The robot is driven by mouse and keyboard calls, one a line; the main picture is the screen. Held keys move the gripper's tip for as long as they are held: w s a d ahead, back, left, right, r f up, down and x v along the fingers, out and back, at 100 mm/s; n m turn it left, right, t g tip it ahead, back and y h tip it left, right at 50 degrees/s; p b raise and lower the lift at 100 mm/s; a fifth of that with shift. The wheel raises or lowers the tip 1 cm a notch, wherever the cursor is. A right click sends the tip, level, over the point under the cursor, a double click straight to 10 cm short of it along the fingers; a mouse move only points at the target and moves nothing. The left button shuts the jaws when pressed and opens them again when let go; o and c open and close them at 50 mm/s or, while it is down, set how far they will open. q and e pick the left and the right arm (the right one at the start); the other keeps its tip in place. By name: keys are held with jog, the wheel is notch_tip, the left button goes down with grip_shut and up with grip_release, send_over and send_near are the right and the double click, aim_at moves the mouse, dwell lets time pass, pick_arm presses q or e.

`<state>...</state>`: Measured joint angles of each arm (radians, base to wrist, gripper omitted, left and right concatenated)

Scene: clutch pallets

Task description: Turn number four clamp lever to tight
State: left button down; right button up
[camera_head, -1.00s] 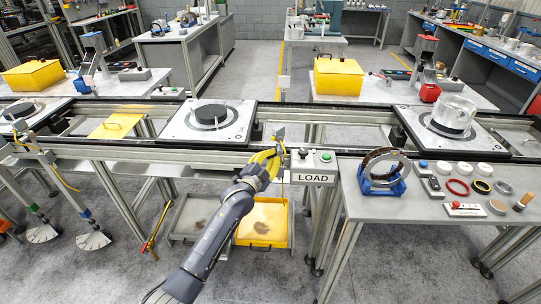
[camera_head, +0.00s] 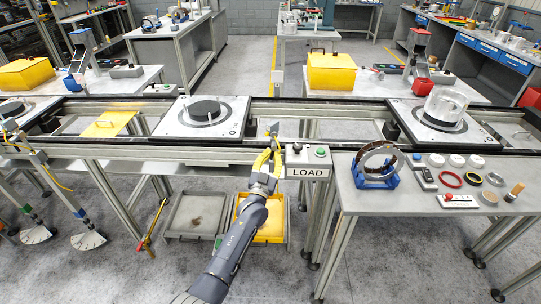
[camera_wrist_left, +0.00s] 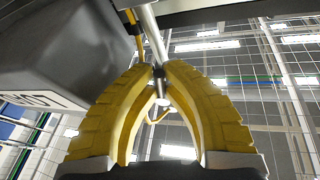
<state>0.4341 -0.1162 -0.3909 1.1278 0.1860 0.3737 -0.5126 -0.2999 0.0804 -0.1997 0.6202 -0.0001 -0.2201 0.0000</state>
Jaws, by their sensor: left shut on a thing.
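My left gripper (camera_head: 265,160) has yellow ribbed fingers and stands at the front rail, just left of the LOAD box. In the left wrist view its fingertips (camera_wrist_left: 159,72) are closed around a slim metal rod, the clamp lever (camera_wrist_left: 150,36). The rod runs up from between the tips toward the rail's underside. In the head view a small grey plate (camera_head: 273,129) stands up just above the fingertips; the lever itself is largely hidden there by the fingers. No number is readable on it. My right gripper is not in view.
The LOAD box (camera_head: 307,160) with its buttons is close on the right of the gripper. A pallet with a dark disc (camera_head: 206,111) sits on the conveyor behind left. A parts table (camera_head: 400,201) is at right. Yellow and grey trays lie below.

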pick_arm(q)
jog(key=shift+d+n, duration=0.2)
jog(key=shift+n, duration=0.4)
jog(key=c, duration=1.5)
grip_release()
jog(key=shift+s+f, duration=0.1)
jog(key=v, duration=1.1)
jog(key=shift+s+f, duration=0.15)
jog(key=shift+s, duration=0.25)
jog(key=shift+o, duration=0.2)
